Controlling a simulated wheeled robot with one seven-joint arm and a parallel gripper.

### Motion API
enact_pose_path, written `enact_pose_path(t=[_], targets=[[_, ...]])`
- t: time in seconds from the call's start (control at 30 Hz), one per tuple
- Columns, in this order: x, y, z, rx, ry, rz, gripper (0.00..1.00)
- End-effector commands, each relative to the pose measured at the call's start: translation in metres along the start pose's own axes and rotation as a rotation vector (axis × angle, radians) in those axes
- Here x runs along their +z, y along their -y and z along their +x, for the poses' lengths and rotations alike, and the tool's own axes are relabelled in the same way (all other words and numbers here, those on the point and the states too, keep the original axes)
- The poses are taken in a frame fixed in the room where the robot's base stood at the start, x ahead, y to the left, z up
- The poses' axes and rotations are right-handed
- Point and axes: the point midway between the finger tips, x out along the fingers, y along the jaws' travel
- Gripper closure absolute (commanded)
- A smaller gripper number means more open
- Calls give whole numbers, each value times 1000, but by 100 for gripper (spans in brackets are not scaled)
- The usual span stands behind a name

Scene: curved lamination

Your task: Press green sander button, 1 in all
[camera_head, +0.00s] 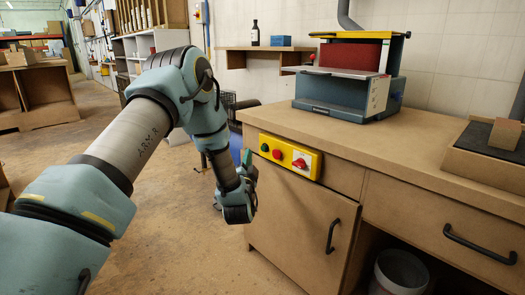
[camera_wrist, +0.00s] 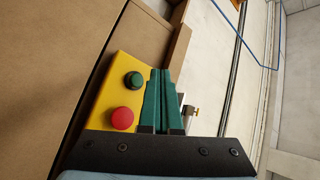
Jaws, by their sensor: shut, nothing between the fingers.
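The green button (camera_head: 265,147) sits at the left end of a yellow control box (camera_head: 262,136) on the front of the wooden workbench. A red button (camera_head: 277,154) is beside it, with a red rotary switch (camera_head: 300,163) further right. In the wrist view the green button (camera_wrist: 134,79) is just left of my fingertips, above the red button (camera_wrist: 122,118). My gripper (camera_wrist: 160,74) is shut and empty, its green fingers together. They appear apart from the green button, though the depth gap is hard to tell.
The blue sander (camera_head: 345,95) with a red belt stands on the workbench top (camera_head: 400,135). A white bucket (camera_head: 400,272) is under the bench. Black handles (camera_head: 333,236) stick out from the bench front. Open floor lies left of the bench.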

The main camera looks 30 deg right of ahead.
Motion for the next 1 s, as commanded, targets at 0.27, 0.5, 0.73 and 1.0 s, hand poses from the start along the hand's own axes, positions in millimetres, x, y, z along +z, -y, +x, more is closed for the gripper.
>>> enact_pose_path(t=[0.27, 0.5, 0.73, 1.0], targets=[[-14, -15, 19, -1, -1, 0, 100], [-16, -17, 23, 1, 1, 0, 100], [-16, -17, 23, 1, 1, 0, 100], [-16, -17, 23, 1, 1, 0, 100]])
